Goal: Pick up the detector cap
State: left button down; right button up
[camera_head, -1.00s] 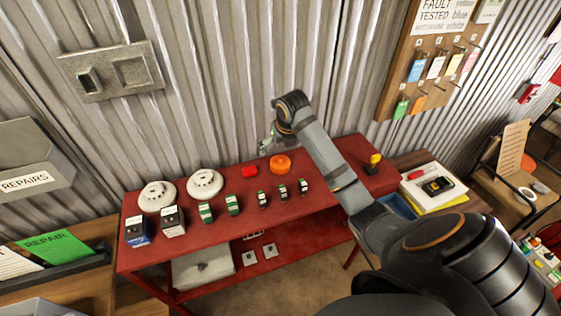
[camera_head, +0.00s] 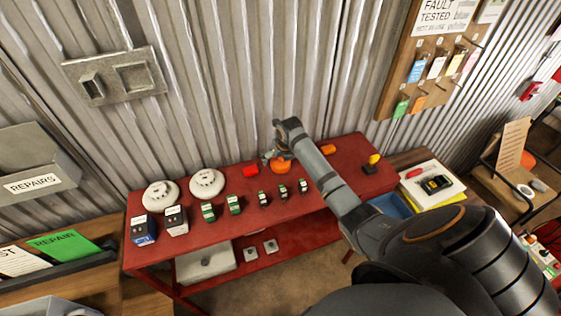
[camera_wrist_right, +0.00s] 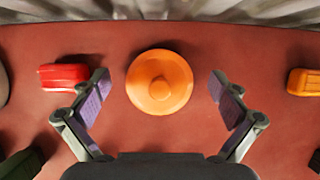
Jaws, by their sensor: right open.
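The detector cap (camera_wrist_right: 159,82) is a round orange disc with a raised knob in the middle. It lies on the red bench top (camera_head: 340,170). In the head view the cap (camera_head: 284,168) is partly covered by my right gripper (camera_head: 269,160). In the right wrist view my right gripper (camera_wrist_right: 159,90) is open, with one finger on each side of the cap. Gaps show between the cap and both fingers, so it is not gripped. My left gripper is not in view.
A red block (camera_wrist_right: 64,77) lies just left of the cap, and an orange piece (camera_wrist_right: 303,82) lies to its right. Two white detectors (camera_head: 160,195) and a row of small green and white blocks (camera_head: 208,211) stand on the bench. The corrugated wall (camera_head: 220,80) is close behind.

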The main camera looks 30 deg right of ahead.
jog(key=c, duration=1)
